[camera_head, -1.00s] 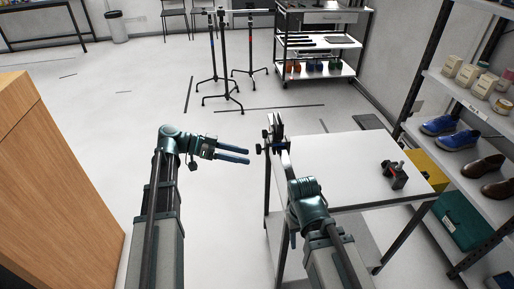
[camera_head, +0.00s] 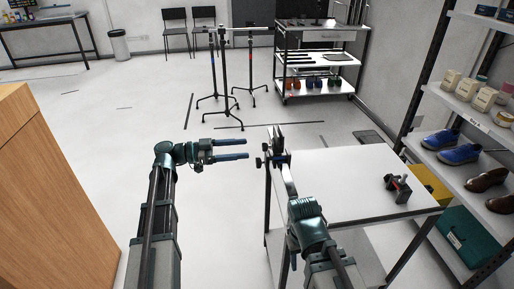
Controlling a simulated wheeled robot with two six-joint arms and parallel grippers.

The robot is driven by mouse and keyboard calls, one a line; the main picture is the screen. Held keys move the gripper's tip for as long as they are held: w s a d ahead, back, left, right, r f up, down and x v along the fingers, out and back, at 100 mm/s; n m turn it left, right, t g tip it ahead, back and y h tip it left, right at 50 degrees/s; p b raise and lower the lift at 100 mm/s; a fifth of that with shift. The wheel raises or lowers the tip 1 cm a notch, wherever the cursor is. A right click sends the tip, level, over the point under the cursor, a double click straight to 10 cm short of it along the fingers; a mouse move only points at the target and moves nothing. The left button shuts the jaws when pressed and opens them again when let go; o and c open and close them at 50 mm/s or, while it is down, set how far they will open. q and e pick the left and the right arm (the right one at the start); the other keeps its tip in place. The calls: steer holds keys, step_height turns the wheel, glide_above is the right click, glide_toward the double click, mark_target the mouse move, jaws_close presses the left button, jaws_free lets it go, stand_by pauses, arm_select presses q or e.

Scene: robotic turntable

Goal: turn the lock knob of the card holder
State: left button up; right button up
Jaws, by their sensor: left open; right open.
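A dark upright fixture (camera_head: 277,152) with small dark knobs on its left side is at the far left corner of the white table (camera_head: 340,172); it looks like the card holder, but its card slot and lock knob are too small to tell apart. My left gripper (camera_head: 240,149) is open and empty, its two blue fingers pointing right, a short way left of the fixture and apart from it in the picture. My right gripper (camera_head: 294,238) is nearer me at the table's left edge, below the fixture in the picture; its wrist mostly hides its fingers.
A small black and red device (camera_head: 398,187) sits at the table's right. A shelf (camera_head: 480,137) with shoes and jars stands at the right, a wooden cabinet (camera_head: 50,190) at the left. Tripod stands (camera_head: 224,75) and a cart (camera_head: 315,65) are behind. Floor between is clear.

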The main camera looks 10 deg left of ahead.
mark_target(267, 147)
arm_select(q)
steer(key=shift+x, duration=2.85)
jaws_close()
